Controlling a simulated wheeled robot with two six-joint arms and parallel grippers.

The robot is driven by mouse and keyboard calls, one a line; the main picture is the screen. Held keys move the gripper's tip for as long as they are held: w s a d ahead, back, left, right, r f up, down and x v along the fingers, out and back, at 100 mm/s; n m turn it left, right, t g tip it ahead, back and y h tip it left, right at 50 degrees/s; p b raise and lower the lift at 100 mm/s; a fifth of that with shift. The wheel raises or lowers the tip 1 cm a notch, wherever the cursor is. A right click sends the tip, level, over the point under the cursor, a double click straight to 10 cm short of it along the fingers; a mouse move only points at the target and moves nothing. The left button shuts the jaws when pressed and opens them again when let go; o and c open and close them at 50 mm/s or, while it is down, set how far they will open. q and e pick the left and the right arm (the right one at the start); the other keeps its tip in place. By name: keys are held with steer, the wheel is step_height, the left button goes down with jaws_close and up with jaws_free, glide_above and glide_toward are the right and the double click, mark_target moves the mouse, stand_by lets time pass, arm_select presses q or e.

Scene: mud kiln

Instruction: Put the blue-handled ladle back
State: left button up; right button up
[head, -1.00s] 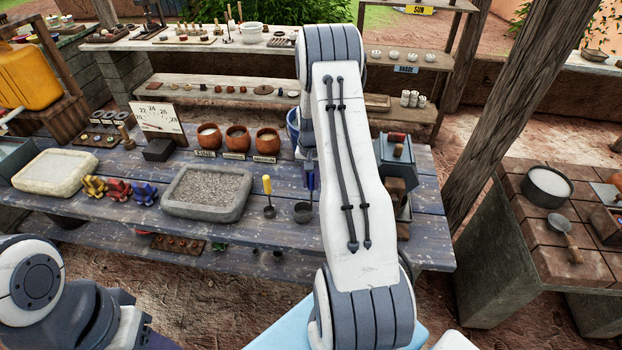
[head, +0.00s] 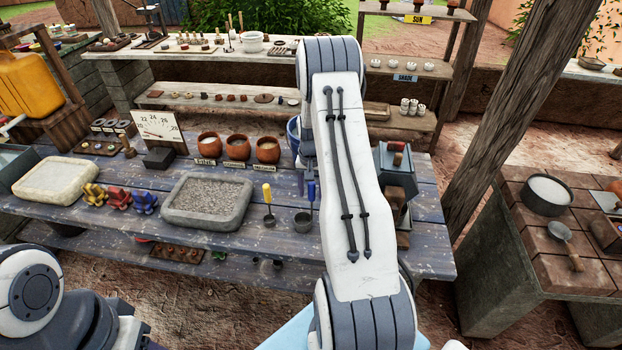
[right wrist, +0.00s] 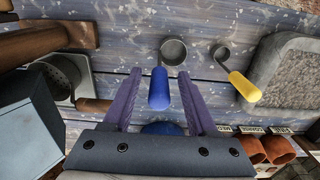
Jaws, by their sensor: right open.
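The blue-handled ladle (head: 311,191) stands with its handle upright and its dark round cup (head: 303,222) at the front part of the plank table. In the right wrist view its blue handle (right wrist: 159,89) shows between the two purple fingers of my right gripper (right wrist: 160,82). The fingers are open, with a gap on both sides of the handle. In the head view the right gripper (head: 308,168) is just above the handle, partly hidden by my own arm. The yellow-handled ladle (head: 267,194) stands upright to the left. My left gripper is out of view.
A stone tray of gravel (head: 207,201) lies left of the ladles. Three clay pots (head: 238,147) stand behind them. A grey box-like device (head: 397,165) with wooden handles stands close on the right.

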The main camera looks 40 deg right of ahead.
step_height(320, 180, up, 11)
steer(key=b, duration=0.3)
steer(key=shift+f+b, duration=0.2)
steer(key=shift+b, duration=0.1)
steer(key=shift+r, duration=0.5)
steer(key=s+a+r+n, duration=0.1)
steer(key=a+r+n, duration=0.25)
steer(key=a, duration=0.85)
steer(key=s+a+r+n, duration=0.15)
steer(key=a+n, duration=0.25)
steer(key=a, duration=0.8)
steer(key=s+a+n, duration=0.5)
steer(key=s+a, duration=0.2)
steer(key=s, duration=0.4)
steer(key=s+a+n+y, duration=0.1)
steer(key=s+a+n, duration=0.3)
steer(key=s+a, duration=0.4)
steer(key=s, duration=0.3)
steer(key=shift+s+a+r+n, duration=0.3)
steer(key=shift+s+r+n, duration=0.05)
